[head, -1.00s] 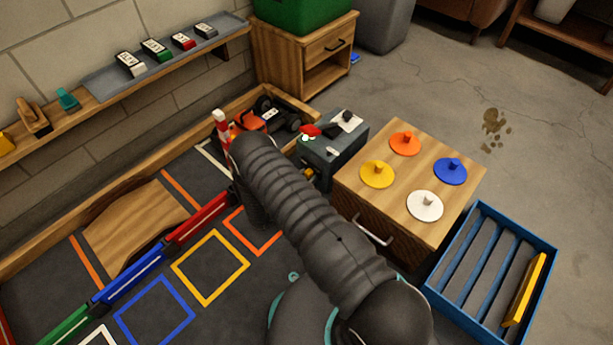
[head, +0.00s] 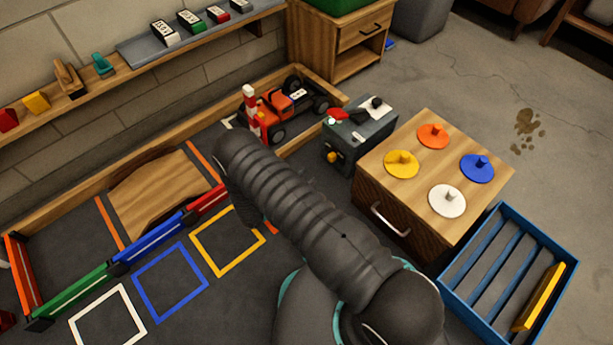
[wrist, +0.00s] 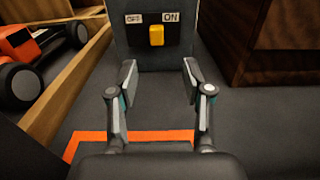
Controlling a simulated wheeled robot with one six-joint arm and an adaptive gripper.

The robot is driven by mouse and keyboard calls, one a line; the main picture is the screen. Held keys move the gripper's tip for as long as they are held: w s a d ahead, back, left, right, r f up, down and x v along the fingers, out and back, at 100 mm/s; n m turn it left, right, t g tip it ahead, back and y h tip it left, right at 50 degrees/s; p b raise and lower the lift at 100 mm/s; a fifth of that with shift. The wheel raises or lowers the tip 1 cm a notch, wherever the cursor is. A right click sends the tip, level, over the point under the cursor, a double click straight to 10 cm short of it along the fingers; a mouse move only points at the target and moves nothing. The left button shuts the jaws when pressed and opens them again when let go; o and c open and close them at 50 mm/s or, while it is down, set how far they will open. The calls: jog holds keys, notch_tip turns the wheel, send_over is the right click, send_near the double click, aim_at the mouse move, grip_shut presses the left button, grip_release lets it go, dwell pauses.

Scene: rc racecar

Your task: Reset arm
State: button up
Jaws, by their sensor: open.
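My gripper (wrist: 158,92) is open and empty in the wrist view, its two fingers spread above the dark floor. Beyond the fingertips stands a grey box with a yellow switch (wrist: 156,35) between OFF and ON labels. The switch sits on the ON side of centre or near the middle; I cannot tell its setting. In the head view my ribbed arm reaches up and left, hiding my gripper. The grey box (head: 360,142) stands to the right of the arm's end, with a red item on top.
An orange racecar (head: 286,108) stands by the wooden border. A wooden cabinet (head: 400,212) with coloured knobbed discs stands right, beside a blue slatted crate (head: 497,225). A wooden ramp (head: 155,200), coloured barriers and floor squares lie left. A shelf (head: 130,75) runs along the wall.

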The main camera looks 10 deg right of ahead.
dwell(0.3)
